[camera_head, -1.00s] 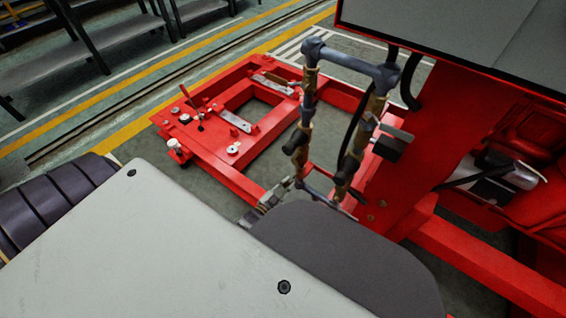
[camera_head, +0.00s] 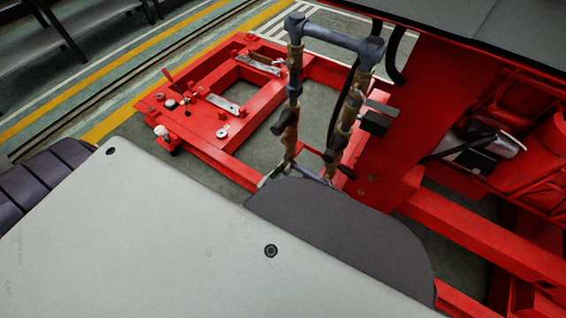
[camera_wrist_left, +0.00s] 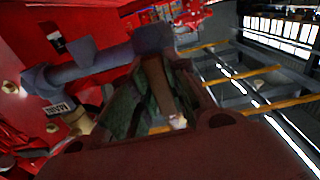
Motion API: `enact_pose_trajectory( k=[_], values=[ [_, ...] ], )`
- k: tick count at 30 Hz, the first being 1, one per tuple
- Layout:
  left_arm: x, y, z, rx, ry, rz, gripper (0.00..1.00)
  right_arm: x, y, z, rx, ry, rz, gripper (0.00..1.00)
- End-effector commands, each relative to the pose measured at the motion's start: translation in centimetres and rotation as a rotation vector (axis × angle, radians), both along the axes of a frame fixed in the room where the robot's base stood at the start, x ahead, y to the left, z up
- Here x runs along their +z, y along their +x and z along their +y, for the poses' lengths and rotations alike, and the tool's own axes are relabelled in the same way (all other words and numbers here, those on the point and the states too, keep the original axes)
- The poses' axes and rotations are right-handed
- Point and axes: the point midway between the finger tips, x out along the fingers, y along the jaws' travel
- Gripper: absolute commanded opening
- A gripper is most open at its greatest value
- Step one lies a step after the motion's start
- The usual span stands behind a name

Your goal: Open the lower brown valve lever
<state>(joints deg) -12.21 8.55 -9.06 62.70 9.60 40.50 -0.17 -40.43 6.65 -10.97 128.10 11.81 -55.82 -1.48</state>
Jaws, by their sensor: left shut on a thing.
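The pipework carries brown-bronze valve bodies with grey fittings; its lower left brown valve (camera_head: 288,122) shows in the head view. My left gripper (camera_head: 272,177) is at the foot of the left pipe, mostly hidden behind my own dark panel. In the left wrist view my left gripper (camera_wrist_left: 160,92) frames a narrow brown strip, which looks like the valve lever (camera_wrist_left: 157,78). The gripper is shut on it; the contact itself is dark and unclear. A grey pipe (camera_wrist_left: 90,66) passes left of the fingers. My right gripper is out of view.
A red frame (camera_head: 190,140) with small levers and fittings lies beyond the pipework. A red machine body (camera_head: 430,110) and a red beam (camera_head: 465,225) stand close on the right. Open floor with yellow lines lies at the far left.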

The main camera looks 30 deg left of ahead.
Motion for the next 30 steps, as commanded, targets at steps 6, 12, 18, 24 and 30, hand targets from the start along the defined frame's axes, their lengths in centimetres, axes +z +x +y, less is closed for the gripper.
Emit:
enact_pose_trajectory(
  k=[6, 12, 18, 24, 30],
  values=[
    [-0.1, -0.1, -0.1, 0.0, -0.007, 0.003, 0.27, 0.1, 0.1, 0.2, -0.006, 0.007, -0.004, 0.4],
    [-0.1, -0.1, -0.1, 0.0, -0.004, 0.001, 0.39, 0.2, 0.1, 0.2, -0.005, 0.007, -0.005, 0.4],
    [0.0, 0.0, -0.1, 0.0, -0.002, 0.0, 0.39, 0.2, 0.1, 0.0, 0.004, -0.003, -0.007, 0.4],
    [-0.1, -0.5, 0.0, 0.0, -0.001, 0.001, 0.39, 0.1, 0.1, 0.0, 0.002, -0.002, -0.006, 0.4],
    [-0.1, -1.6, 0.1, 0.0, -0.001, 0.002, 0.39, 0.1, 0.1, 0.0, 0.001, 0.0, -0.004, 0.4]
  ],
)
